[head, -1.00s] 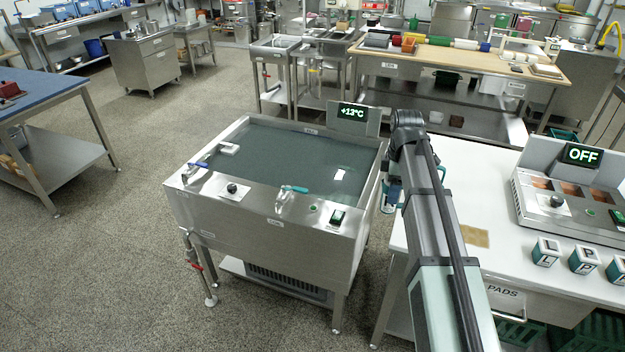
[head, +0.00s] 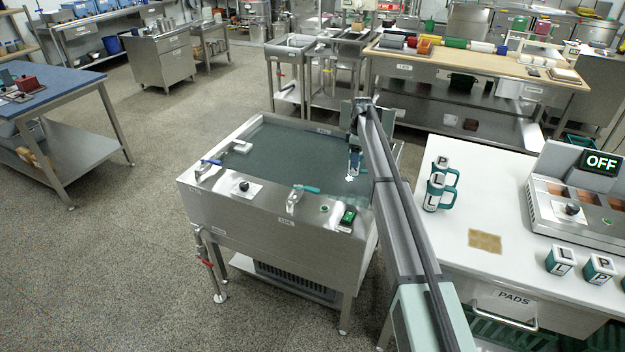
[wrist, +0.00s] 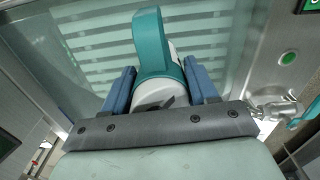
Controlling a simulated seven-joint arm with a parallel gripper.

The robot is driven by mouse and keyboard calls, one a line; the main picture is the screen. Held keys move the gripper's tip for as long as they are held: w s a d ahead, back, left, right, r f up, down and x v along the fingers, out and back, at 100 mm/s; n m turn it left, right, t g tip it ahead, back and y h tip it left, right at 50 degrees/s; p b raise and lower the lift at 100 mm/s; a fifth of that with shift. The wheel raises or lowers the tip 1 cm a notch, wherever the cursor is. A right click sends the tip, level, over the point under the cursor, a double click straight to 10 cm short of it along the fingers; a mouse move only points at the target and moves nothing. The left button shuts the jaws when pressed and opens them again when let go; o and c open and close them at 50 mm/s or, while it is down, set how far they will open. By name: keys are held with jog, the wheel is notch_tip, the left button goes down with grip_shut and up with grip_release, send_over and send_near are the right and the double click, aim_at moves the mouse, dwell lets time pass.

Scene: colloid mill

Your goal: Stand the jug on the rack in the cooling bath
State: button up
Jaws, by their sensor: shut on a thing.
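The cooling bath (head: 275,225) is a steel tank of water in the middle of the head view. My gripper (head: 355,150) is over its right part, largely covered by my arm. In the wrist view the blue fingers of my gripper (wrist: 162,86) are shut on a white and teal jug (wrist: 152,45), whose teal handle points towards the top of the picture. A little of this jug (head: 352,173) shows below the gripper in the head view. The slatted rack (wrist: 85,48) lies beneath it in the wrist view. Whether the jug touches the rack cannot be told.
More white and teal jugs (head: 440,187) stand on the white table (head: 425,235) right of the bath, near a tan pad (head: 485,240). A heater unit reading OFF (head: 580,195) and lettered blocks (head: 560,260) stand further right. Taps (head: 295,198) line the bath's front rim.

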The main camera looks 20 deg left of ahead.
jog(key=shift+w, duration=0.1)
jog(key=shift+f+m, duration=0.3)
jog(key=shift+f, duration=4.65)
jog(key=shift+f, duration=0.15)
jog(key=o, duration=1.3)
notch_tip(320, 180, up, 12)
jog(key=shift+r, duration=0.15)
